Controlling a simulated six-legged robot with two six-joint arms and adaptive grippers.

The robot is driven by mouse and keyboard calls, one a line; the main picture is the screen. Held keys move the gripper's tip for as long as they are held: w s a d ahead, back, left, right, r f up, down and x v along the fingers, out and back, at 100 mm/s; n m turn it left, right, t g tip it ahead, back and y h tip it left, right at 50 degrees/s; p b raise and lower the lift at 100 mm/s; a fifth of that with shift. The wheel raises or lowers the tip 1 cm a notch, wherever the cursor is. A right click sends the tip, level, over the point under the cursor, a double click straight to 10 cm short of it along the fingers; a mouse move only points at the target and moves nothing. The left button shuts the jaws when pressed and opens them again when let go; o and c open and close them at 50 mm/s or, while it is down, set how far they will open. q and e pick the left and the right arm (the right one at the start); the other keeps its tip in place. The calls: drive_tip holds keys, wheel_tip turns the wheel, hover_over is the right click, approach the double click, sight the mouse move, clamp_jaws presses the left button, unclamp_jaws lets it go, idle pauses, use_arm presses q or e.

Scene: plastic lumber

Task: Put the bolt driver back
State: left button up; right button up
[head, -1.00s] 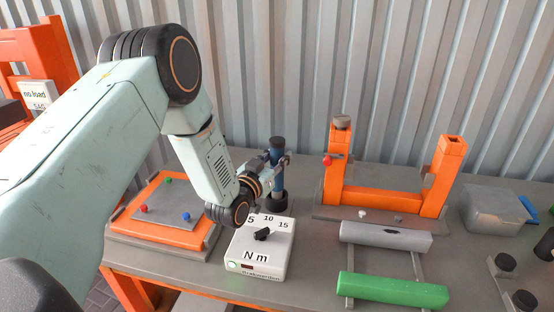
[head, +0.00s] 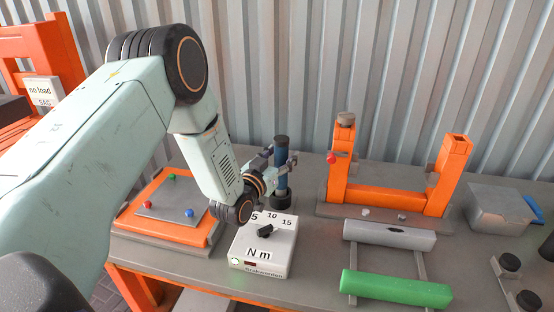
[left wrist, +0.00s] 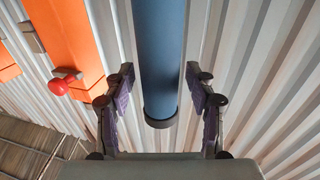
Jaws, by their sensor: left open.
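The bolt driver (head: 282,181) is a blue cylinder with a black top, standing upright on the bench behind the white dial box. A black collar or holder (head: 281,202) is around its foot. My left gripper (head: 279,158) is at the driver's upper body, coming from the left. In the left wrist view the blue driver (left wrist: 160,50) runs between the two spread fingers of the left gripper (left wrist: 160,88), with a visible gap on each side. The left gripper is open around it, not clamped. My right gripper is in neither view.
The white Nm dial box (head: 262,254) stands just in front of the driver. An orange-framed plate (head: 130,222) is at left. An orange U-shaped stand (head: 390,200) is at right, with a grey bar (head: 388,235) and a green bar (head: 395,288) before it. A corrugated wall is behind.

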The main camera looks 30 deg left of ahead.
use_arm(q)
drive_tip(key=s, duration=1.2)
drive_tip(key=shift+s+r, duration=0.15)
